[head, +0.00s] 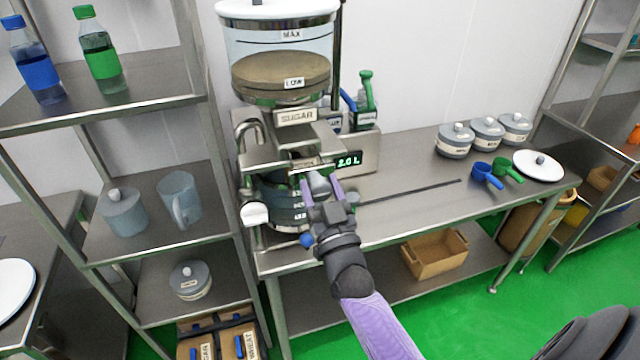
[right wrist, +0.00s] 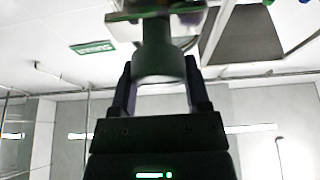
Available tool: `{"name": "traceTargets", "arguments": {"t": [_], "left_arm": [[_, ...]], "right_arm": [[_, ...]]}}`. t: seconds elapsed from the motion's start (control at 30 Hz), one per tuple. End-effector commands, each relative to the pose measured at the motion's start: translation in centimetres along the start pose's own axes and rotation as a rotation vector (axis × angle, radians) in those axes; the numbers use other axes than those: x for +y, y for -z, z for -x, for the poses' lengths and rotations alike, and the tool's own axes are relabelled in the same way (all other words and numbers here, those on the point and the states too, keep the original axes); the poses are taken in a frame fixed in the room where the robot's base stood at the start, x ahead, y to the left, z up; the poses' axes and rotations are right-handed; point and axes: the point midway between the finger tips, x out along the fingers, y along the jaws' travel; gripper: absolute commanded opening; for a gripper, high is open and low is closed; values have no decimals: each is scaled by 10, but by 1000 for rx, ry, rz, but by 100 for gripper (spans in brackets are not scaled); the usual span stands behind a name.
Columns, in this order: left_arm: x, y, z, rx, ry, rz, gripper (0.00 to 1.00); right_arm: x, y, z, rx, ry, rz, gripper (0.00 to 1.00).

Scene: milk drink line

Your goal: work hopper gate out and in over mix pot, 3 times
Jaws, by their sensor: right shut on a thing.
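The sugar hopper (head: 268,48) is a clear cylinder with MAX and LOW marks, holding a brown layer near its bottom. Its steel gate (head: 305,164) sits below the SUGAR label, with a small label on its front edge. My right gripper (head: 322,185) is shut on the gate's grey knob (head: 319,184). In the right wrist view the round knob (right wrist: 160,60) stands between the two fingers. The mix pot (head: 284,208) is dark with pale marks and stands under the gate, partly hidden by the gate and my gripper. My left gripper is not in view.
A display (head: 349,161) reading 2.0 L stands right of the gate. A thin dark rod (head: 410,192) lies on the steel table. Lidded jars (head: 455,140), blue (head: 487,174) and green scoops (head: 508,169) and a white lid (head: 538,165) are at right. The middle table is otherwise clear.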

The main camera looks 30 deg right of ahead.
Motion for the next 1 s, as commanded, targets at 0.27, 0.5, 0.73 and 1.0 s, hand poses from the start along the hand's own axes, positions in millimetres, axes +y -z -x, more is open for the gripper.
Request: {"name": "traceTargets", "arguments": {"t": [0.27, 0.5, 0.73, 1.0], "left_arm": [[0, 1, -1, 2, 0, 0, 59], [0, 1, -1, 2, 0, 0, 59], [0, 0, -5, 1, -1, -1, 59], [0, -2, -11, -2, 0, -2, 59]], "right_arm": [[0, -3, 1, -8, 1, 0, 98], [0, -2, 3, -7, 1, 0, 98], [0, -4, 46, -12, 2, 1, 98], [0, -3, 97, -10, 1, 1, 98]]}}
